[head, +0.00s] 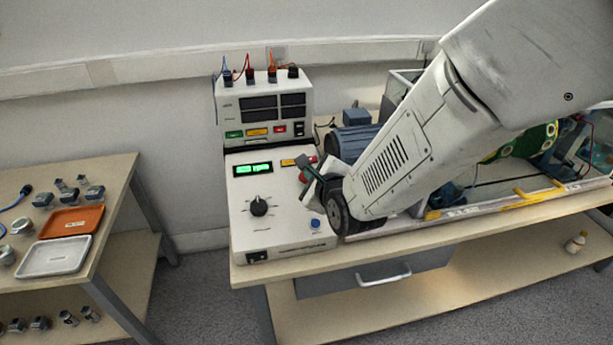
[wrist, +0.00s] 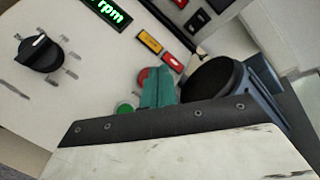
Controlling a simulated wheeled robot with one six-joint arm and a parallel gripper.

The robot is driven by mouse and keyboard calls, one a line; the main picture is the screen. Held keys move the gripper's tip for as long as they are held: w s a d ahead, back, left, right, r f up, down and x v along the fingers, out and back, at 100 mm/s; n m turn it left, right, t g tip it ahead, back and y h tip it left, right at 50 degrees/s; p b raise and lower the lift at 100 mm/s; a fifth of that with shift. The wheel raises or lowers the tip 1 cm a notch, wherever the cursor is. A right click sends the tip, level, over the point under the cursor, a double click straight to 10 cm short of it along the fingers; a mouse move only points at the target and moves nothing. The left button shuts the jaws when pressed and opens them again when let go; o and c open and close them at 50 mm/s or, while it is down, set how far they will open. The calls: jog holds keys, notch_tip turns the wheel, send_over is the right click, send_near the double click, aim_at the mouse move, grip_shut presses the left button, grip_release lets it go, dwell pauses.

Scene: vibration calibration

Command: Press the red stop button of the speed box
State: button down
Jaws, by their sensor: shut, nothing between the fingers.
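The speed box (head: 245,215) is a pale box at the left end of the bench, with a lit green display (head: 252,169) and a black knob (head: 259,206). Its red stop button (head: 303,178) shows partly beside my gripper (head: 311,168). In the wrist view the red button (wrist: 142,77) peeks out left of the shut teal fingers (wrist: 158,86), which cover the rest of it. The fingers are empty and close to the button; I cannot tell if they touch it. A green button (wrist: 125,109) lies near the fingers.
A meter unit (head: 264,115) with cables stands behind the speed box. A blue motor (head: 352,141) is to the right, close to my arm; a dark round part (wrist: 212,80) shows beside the fingers. A side table (head: 110,190) with trays stands left, across a floor gap.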

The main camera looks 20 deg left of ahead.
jog(key=shift+s+d+r, duration=0.2)
jog(key=shift+s+r, duration=0.1)
jog(key=shift+r, duration=0.45)
jog(key=shift+s+d+r, duration=0.15)
jog(key=shift+s+r, duration=0.15)
jog(key=shift+r, duration=0.45)
jog(key=shift+s+d+r, duration=0.2)
jog(key=shift+s+r, duration=0.1)
jog(key=shift+r, duration=0.45)
